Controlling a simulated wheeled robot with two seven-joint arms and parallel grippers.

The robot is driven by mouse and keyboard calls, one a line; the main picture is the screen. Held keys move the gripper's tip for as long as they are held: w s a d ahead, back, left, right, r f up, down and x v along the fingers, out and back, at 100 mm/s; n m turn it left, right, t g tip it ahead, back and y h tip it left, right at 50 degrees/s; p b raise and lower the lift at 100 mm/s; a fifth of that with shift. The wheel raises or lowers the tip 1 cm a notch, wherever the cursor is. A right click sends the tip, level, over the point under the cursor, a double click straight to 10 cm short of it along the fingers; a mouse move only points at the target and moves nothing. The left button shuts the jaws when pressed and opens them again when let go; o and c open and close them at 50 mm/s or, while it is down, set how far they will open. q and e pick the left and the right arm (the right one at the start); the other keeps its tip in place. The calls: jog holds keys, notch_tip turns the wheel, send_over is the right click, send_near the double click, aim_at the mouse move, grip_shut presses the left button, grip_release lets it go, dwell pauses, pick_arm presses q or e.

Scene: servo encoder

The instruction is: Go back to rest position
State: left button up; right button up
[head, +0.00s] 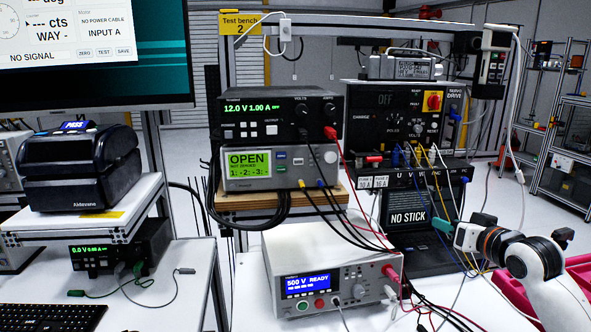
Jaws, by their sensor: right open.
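My right arm comes in from the lower right in the head view. Its gripper (461,228) is open in front of the servo drive's lower front and the laptop. A small teal piece (442,226) shows by its tip; I cannot tell whether it is part of the gripper or a connector behind it. Loose cables pass close to the gripper and wrist. My left gripper is not in view.
Test bench 2 holds a power supply (278,112), a meter reading OPEN (310,180), a servo drive panel (385,100) and a white 500 V tester (290,245). Cables hang in front. A black device (80,165) and monitor (100,85) stand left. A pink bin (580,268) lies right.

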jog(key=s+a+f+g, duration=0.2)
jog(key=s+a+f, duration=0.1)
jog(key=f, duration=0.4)
jog(key=s+a+f+n+g, duration=0.1)
jog(key=s+a+f, duration=0.2)
jog(key=s+f, duration=0.3)
jog(key=s+a+f+n+g, duration=0.1)
jog(key=s+a+f, duration=0.3)
jog(key=f, duration=0.6)
jog(key=shift+s+a+f+g+h, duration=0.1)
jog(key=shift+s+g+h, duration=0.2)
jog(key=shift+s+g, duration=0.5)
jog(key=s+a+f+g+h, duration=0.1)
jog(key=s+f+g, duration=0.25)
jog(key=s, duration=0.85)
jog(key=s+a+f+g+h, duration=0.15)
jog(key=s+f, duration=0.35)
jog(key=s, duration=0.7)
notch_tip(320, 180, down, 27)
jog(key=s+g, duration=0.2)
jog(key=s, duration=0.1)
jog(key=s+d+f+g, duration=0.1)
jog(key=s+d+f, duration=0.1)
jog(key=s+f, duration=1.3)
jog(key=shift+s+d+f+n, duration=0.2)
jog(key=shift+s+d+n, duration=0.1)
jog(key=shift+d, duration=0.05)
